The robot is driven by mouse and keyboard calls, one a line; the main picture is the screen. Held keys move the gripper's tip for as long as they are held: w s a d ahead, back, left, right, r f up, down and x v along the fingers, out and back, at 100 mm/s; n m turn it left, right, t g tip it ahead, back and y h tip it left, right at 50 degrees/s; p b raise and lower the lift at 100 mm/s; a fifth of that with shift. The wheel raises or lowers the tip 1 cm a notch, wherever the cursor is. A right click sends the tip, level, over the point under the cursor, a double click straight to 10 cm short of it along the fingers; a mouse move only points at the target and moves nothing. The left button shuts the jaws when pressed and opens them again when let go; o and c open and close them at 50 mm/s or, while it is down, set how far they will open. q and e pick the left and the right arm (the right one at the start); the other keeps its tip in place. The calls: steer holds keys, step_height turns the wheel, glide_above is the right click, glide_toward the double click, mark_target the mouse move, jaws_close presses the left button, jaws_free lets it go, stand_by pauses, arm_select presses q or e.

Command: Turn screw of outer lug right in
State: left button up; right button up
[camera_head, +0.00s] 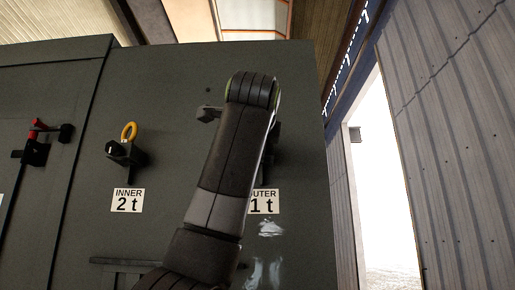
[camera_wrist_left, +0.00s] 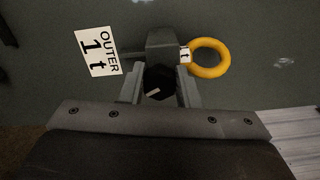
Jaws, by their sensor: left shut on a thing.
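The outer lug shows in the left wrist view as a grey block (camera_wrist_left: 162,42) with a yellow ring (camera_wrist_left: 222,62) and a small "1 t" tag. A black screw knob (camera_wrist_left: 158,80) with a white mark sits just below the block in that picture. My left gripper (camera_wrist_left: 160,86) is shut on this knob, one finger on each side. In the head view my arm covers most of this lug and the gripper; the "OUTER 1 t" label (camera_head: 264,202) is partly hidden. It shows whole in the left wrist view (camera_wrist_left: 98,51). My right gripper is in neither view.
The inner lug (camera_head: 127,152) with a yellow ring (camera_head: 129,131) and "INNER 2 t" label (camera_head: 127,200) is on the dark panel (camera_head: 180,80), left of my arm. A red-handled latch (camera_head: 37,130) is further left. A bright doorway (camera_head: 388,190) opens at right.

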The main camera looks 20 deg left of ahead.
arm_select(q)
steer(key=m, duration=0.3)
steer(key=shift+w+d+f, duration=0.15)
steer(key=shift+f, duration=0.15)
steer(key=shift+r+m, duration=0.1)
steer(key=shift+m, duration=0.9)
steer(key=o, duration=0.7)
steer(key=shift+o, duration=1.4)
steer(key=shift+s+r, duration=0.3)
steer(key=shift+s, duration=0.15)
